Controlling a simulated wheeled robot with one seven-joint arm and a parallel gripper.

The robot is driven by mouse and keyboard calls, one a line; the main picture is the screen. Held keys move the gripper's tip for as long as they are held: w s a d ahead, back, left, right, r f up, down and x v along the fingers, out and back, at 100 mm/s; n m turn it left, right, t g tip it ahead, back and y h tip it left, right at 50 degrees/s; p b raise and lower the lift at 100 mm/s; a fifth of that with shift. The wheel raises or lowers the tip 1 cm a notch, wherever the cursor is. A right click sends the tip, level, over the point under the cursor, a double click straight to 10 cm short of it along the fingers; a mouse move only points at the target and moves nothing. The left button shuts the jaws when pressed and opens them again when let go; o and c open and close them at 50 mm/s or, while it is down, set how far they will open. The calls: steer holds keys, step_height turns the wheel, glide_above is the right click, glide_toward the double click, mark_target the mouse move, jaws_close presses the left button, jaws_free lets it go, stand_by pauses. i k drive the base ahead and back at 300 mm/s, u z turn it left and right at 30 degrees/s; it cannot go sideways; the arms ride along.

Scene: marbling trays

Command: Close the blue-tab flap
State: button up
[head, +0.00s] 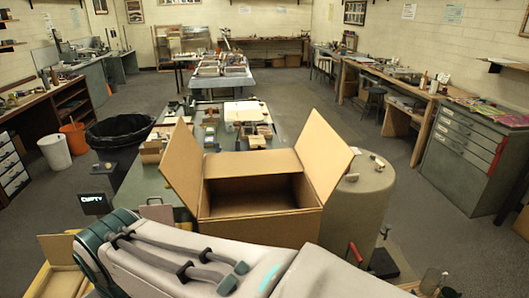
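An open cardboard box (250,198) stands in the middle of the head view, close beyond my arm. Its left flap (181,163) and right flap (323,160) stand up and lean outward. The far flap (252,164) appears folded back, away from the opening. The inside shows dark and I see nothing in it. No blue tab shows on any visible flap, so I cannot tell which one bears it. My arm crosses the foreground and hides the box's lower front and any flap hanging there. My gripper is not in view.
A green-grey table (146,182) with small items lies behind the box. A grey-green rounded cylinder (368,196) stands close at its right. A black-lined bin (118,130) is at left, a drawer cabinet (461,150) at right. Open floor (310,95) lies farther back.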

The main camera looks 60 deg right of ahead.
mark_target(326, 158)
steer(key=u, duration=1.2)
steer(key=k, duration=2.2)
steer(key=z, duration=1.7)
steer(key=k, duration=0.4)
steer(key=z, duration=0.65)
steer(key=i, duration=0.55)
steer(key=u, duration=0.2)
